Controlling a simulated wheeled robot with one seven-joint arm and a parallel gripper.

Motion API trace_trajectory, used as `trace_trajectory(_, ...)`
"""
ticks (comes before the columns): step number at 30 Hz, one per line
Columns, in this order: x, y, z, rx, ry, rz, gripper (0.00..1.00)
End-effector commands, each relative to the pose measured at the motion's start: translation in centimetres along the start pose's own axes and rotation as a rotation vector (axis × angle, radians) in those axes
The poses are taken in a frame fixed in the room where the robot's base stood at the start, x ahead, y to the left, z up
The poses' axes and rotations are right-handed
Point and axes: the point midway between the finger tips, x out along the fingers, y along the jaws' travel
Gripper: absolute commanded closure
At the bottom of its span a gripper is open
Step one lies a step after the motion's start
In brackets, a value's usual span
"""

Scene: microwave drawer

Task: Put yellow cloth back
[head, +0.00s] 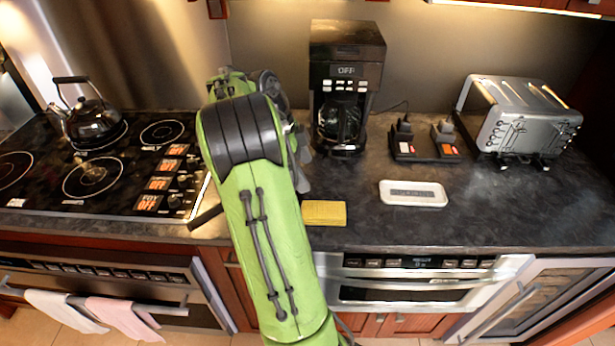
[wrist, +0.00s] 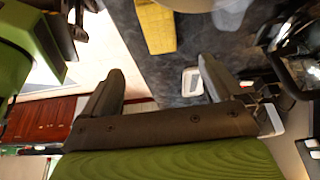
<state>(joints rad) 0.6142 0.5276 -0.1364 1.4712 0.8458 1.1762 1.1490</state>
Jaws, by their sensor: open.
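The yellow cloth (head: 325,213) lies flat and folded on the dark countertop near its front edge, just right of my green arm in the head view. In the wrist view the yellow cloth (wrist: 157,28) shows at the top, beyond the fingertips and apart from them. My gripper (wrist: 160,75) is open with nothing between its fingers. In the head view my arm hides most of the gripper and part of the counter around it.
A white dish (head: 413,194) lies right of the cloth. A coffee maker (head: 346,70) and a toaster (head: 517,118) stand behind. A stovetop with a kettle (head: 91,119) is at left. White (head: 62,309) and pink (head: 122,318) towels hang below it. The right front counter is clear.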

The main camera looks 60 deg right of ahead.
Motion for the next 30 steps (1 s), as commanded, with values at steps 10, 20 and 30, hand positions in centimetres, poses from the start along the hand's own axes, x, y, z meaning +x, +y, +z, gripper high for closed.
trace_trajectory(10, -2.7, 1.7, 1.2, -0.188, -0.036, -0.066, 0.06)
trace_trajectory(20, -11.4, 18.9, 7.3, -1.544, -0.110, -0.628, 0.06)
trace_trajectory(30, -9.0, 32.9, 8.1, -2.411, 0.046, -1.145, 0.06)
